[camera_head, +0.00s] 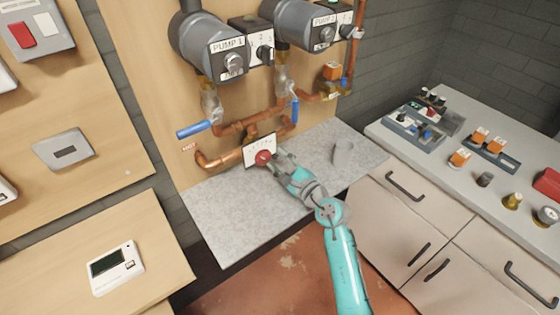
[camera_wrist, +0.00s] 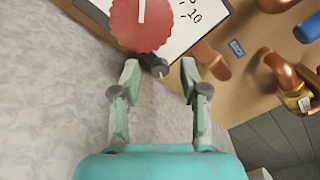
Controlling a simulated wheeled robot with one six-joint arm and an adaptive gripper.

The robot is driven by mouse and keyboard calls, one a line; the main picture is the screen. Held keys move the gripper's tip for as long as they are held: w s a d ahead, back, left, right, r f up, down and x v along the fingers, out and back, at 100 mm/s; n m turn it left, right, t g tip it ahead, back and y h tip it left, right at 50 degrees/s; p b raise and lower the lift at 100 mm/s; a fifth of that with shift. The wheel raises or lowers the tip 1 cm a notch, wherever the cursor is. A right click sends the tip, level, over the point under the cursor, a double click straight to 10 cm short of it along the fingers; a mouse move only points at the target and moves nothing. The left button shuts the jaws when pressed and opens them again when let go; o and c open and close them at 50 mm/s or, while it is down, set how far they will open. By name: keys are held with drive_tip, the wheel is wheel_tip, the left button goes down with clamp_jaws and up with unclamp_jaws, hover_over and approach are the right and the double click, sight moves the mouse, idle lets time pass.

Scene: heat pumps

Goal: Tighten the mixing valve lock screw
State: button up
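The mixing valve's red knob (camera_head: 263,157) sits on a white scale plate (camera_head: 260,142) low on the wooden panel. In the wrist view the round red knob (camera_wrist: 140,25) has a white pointer mark, and the plate shows printed numbers. A small dark lock screw (camera_wrist: 156,66) sticks out below the knob. My gripper (camera_wrist: 160,66) is open, with one finger on each side of the screw's end. The screw looks nearer the left fingertip; whether they touch, I cannot tell. In the head view my gripper (camera_head: 276,162) is just right of the knob and hides the screw.
Copper pipes and a blue-handled valve (camera_head: 194,129) surround the plate. Two pumps hang above. A grey speckled countertop (camera_head: 225,215) lies below, mostly clear, with a grey cylinder (camera_head: 343,152) on it. A counter with trays and parts (camera_head: 425,125) stands at right.

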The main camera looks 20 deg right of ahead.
clamp_jaws()
drive_tip(key=shift+m, duration=1.6)
drive_tip(key=shift+o, duration=0.2)
unclamp_jaws()
drive_tip(key=shift+s, duration=0.15)
drive_tip(key=v, duration=1.1)
drive_tip(key=shift+s+d, duration=0.15)
drive_tip(key=shift+s, duration=0.2)
